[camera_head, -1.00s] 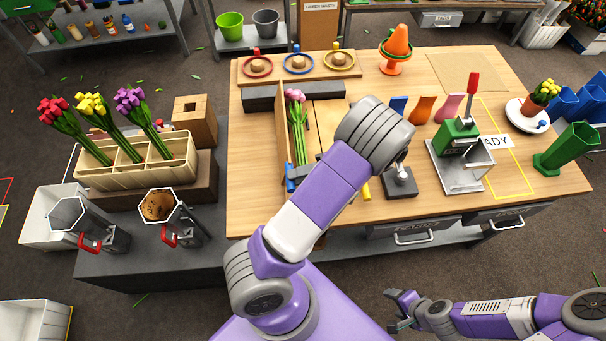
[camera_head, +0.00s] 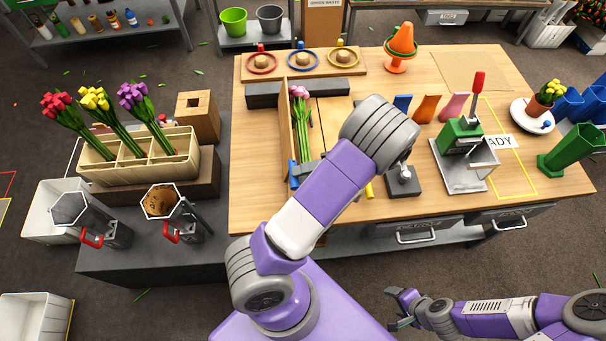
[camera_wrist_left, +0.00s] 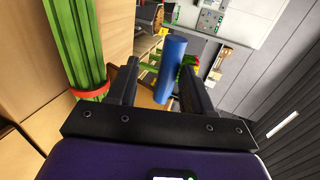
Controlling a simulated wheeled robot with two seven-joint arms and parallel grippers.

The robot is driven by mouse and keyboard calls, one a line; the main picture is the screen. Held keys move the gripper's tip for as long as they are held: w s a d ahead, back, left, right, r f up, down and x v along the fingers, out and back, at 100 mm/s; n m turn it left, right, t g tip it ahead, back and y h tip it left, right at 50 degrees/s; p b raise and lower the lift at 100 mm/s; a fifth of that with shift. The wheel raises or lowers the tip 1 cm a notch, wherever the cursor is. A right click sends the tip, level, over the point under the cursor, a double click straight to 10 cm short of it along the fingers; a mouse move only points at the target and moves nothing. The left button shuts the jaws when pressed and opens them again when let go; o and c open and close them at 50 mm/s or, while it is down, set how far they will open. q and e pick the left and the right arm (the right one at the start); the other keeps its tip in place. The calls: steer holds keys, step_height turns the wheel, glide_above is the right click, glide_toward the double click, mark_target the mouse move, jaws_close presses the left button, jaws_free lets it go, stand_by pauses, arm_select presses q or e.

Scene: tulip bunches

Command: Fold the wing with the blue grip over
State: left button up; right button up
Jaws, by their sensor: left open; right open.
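The wooden wing (camera_head: 284,140) with the blue grip (camera_head: 293,174) stands raised along the left side of the folding board. A pink tulip bunch (camera_head: 301,118) lies just right of it, green stems toward me. The stems (camera_wrist_left: 75,45) and a red band (camera_wrist_left: 91,92) show in the left wrist view. My left gripper (camera_head: 302,172) is at the near end of the wing, partly hidden by my forearm. In the left wrist view the blue grip (camera_wrist_left: 171,68) stands between the fingers of my open left gripper (camera_wrist_left: 160,88), with gaps visible. My right gripper (camera_head: 399,308) is open and empty, low in front of the table.
A yellow grip (camera_head: 369,190) shows beside my left arm, which hides part of the board. A green press (camera_head: 460,140) stands to the right. A cream tulip crate (camera_head: 140,165) stands left, behind two hexagonal canisters (camera_head: 72,210). An orange cone (camera_head: 400,42) stands behind.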

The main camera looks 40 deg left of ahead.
arm_select(q)
steer(key=v, duration=0.6)
steer(key=shift+w+d, duration=0.25)
steer(key=shift+r, duration=0.1)
